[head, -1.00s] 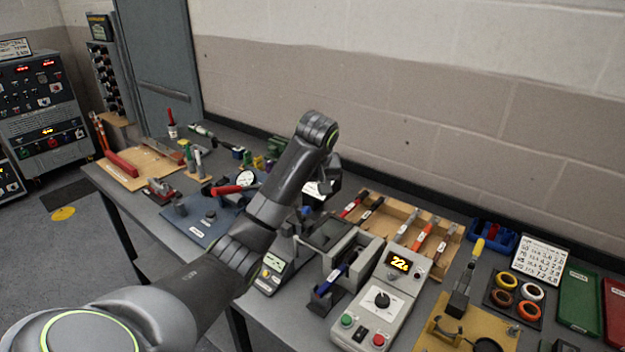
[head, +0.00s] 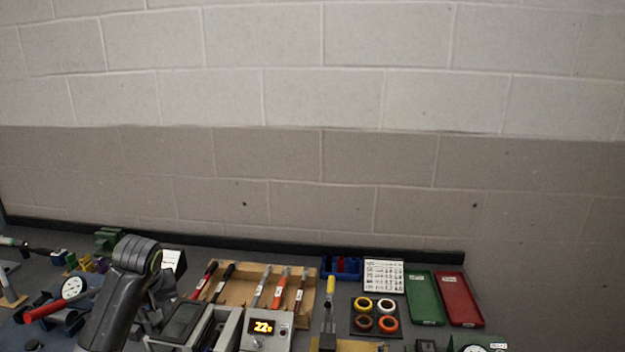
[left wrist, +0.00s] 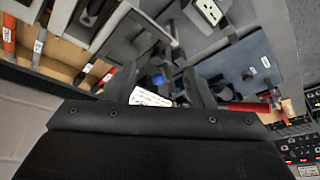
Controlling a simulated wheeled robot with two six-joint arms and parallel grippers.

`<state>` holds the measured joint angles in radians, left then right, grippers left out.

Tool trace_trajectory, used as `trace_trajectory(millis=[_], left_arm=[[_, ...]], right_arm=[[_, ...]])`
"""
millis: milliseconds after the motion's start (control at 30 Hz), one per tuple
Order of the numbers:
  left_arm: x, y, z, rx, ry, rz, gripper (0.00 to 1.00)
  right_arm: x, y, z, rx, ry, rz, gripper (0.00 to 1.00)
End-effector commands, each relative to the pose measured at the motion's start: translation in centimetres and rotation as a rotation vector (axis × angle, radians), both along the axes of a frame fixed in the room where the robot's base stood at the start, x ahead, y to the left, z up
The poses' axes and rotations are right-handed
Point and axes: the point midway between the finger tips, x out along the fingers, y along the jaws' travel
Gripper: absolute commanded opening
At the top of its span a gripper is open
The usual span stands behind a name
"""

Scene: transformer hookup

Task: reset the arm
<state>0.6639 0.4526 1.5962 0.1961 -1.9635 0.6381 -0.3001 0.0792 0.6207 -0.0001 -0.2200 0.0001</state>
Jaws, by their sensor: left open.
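My left arm (head: 122,290) comes up from the bottom left of the head view, its dark wrist over the bench. My left gripper (head: 163,293) is partly hidden behind the arm, near the left end of the wooden tool tray. In the left wrist view the two dark fingers of my left gripper (left wrist: 183,72) stand apart, over the crowded bench. I see nothing held between them. My right gripper is in neither view.
The wooden tray (head: 236,290) of tools, a box with a lit display (head: 262,327), coloured rings (head: 388,324), a green tray (head: 424,297) and a red tray (head: 459,299) line the bench. A blue plate (left wrist: 255,65) shows in the left wrist view. The wall behind is bare.

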Motion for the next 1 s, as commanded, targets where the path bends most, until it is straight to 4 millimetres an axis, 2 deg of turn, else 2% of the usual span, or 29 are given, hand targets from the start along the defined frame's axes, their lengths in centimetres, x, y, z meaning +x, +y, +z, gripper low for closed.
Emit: trace_trajectory(millis=[33, 200, 300, 433, 600, 700, 800, 1000], left_arm=[[-1.7, -0.4, -2.6, 0.006, 0.019, -0.038, 0.48], [-7.2, -1.9, -9.0, 0.023, 0.046, -0.168, 0.48], [-10.9, -2.7, -11.9, 0.028, 0.059, -0.237, 0.48], [-16.1, -3.8, -14.9, 0.031, 0.070, -0.318, 0.48], [-23.1, -5.1, -17.1, 0.036, 0.079, -0.406, 0.48], [-26.9, -5.7, -17.5, 0.041, 0.080, -0.445, 0.48], [-29.9, -6.1, -17.5, 0.048, 0.082, -0.472, 0.48], [-34.3, -6.7, -16.9, 0.063, 0.084, -0.507, 0.48]], right_arm=[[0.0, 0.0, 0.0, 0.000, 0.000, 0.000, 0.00], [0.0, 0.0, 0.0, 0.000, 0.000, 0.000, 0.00], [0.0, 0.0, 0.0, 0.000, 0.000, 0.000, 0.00], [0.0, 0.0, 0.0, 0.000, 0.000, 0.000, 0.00], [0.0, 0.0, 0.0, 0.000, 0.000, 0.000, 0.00], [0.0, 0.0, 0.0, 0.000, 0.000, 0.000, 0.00], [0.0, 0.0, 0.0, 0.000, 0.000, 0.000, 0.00], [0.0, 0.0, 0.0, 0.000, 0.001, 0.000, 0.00]])
